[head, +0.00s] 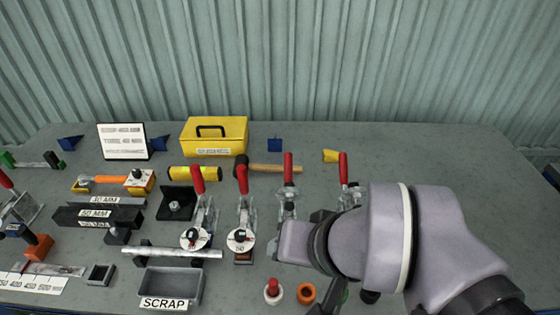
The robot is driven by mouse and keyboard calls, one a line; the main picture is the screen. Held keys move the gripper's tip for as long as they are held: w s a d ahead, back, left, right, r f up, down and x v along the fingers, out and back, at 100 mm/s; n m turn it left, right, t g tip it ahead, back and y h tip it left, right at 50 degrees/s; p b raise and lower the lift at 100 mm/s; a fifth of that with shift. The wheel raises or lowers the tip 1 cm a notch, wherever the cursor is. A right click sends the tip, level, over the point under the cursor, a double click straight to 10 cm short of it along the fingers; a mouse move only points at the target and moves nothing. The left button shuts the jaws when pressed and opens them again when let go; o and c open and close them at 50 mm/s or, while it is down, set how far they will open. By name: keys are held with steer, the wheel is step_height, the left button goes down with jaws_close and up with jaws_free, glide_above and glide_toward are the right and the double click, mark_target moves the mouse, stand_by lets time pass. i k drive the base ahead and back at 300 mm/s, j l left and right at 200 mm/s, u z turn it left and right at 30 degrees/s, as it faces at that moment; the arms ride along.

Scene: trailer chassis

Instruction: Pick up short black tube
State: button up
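A short dark square tube piece (100,274) with an open top stands on the bench at the lower left, left of the scrap tray. A long black square tube (75,216) lies further back, by the "50 MM" labels. A small black block (118,236) sits at its right end. I cannot tell for sure which dark piece is the short black tube. My arm comes in from the lower right. A dark part of my gripper (337,297) shows under the wrist at the bottom edge, well right of these pieces. Its fingers are mostly hidden or cut off.
A grey tray marked SCRAP (172,284) stands at the front. A bright metal tube (172,252) lies behind it. Red-handled toggle clamps (241,205) stand mid-bench. A yellow toolbox (215,136) and a hammer (268,168) are behind. The bench's right rear is clear.

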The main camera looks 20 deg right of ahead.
mark_target(105, 218)
steer(key=u, duration=1.3)
steer(key=i+j, duration=0.5)
steer(key=i+j+u, duration=0.15)
steer(key=i+j, duration=0.35)
steer(key=i, duration=0.2)
